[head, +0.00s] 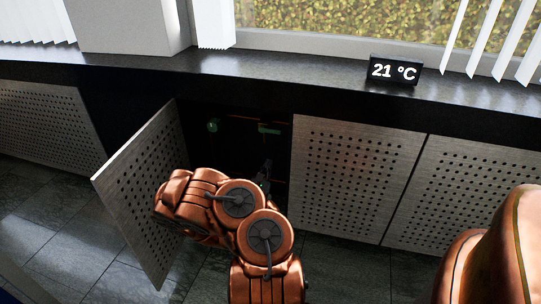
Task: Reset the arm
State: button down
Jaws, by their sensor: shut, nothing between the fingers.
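My copper-coloured arm is folded in front of an open cabinet (225,165) in the head view. My gripper (265,171) shows as a small dark shape just above the arm, at the cabinet's opening. It is shut, with nothing seen in it. Much of it is hidden behind the arm or lost in the dark. A perforated door panel (130,190) stands swung open at the left of the opening, close to the arm's left bend. I cannot tell whether the arm touches it.
Inside the dark cabinet are green fittings (269,129) and thin orange pipes. Closed perforated panels (355,170) stand to the right. Tiled floor (335,265) shows below.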

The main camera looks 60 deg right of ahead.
jog(key=shift+v, duration=0.85)
